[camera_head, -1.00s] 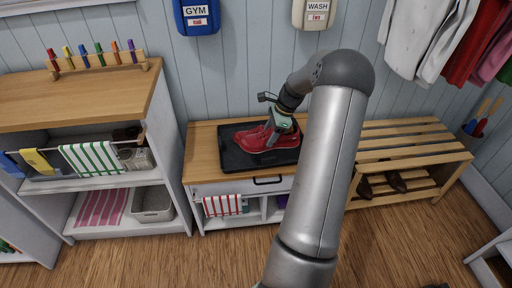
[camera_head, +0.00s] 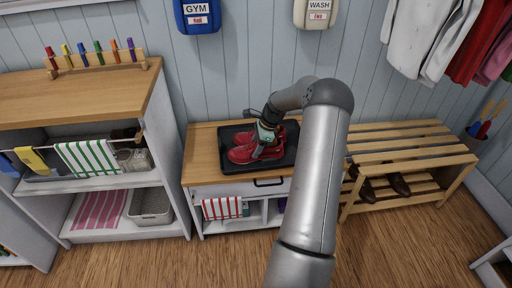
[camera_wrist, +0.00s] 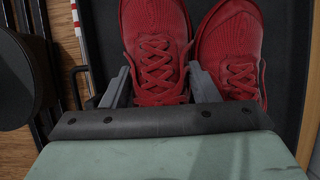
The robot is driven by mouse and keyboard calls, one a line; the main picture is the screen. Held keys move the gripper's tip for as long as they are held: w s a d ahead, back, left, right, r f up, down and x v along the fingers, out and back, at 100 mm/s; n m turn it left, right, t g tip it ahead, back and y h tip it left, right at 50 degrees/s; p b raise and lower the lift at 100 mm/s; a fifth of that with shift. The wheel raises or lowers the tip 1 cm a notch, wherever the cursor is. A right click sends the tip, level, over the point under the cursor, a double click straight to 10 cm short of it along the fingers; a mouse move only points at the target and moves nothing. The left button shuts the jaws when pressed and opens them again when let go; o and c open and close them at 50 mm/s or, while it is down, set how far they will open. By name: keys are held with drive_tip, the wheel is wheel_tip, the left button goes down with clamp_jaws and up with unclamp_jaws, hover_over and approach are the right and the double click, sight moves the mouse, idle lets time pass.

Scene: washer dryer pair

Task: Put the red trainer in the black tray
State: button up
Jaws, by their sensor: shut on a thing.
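Two red trainers are at the black tray (camera_head: 228,162) on the wooden bench top. My gripper (camera_head: 262,150) is over the tray and shut on the red trainer (camera_head: 243,154) nearer the front. In the wrist view my gripper (camera_wrist: 162,88) has one finger on each side of the held red trainer (camera_wrist: 155,45), at its laces. The other red trainer (camera_wrist: 232,50) lies right beside it, over the dark tray floor (camera_wrist: 283,40). Whether the held trainer's sole touches the tray is hidden.
A shelf unit (camera_head: 165,130) stands left of the bench, and a slatted wooden rack (camera_head: 410,142) stands to the right with dark shoes below. GYM (camera_head: 197,18) and WASH (camera_head: 316,14) bags hang on the wall behind.

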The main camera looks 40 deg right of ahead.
drive_tip(key=o, duration=0.8)
drive_tip(key=shift+f, duration=0.1)
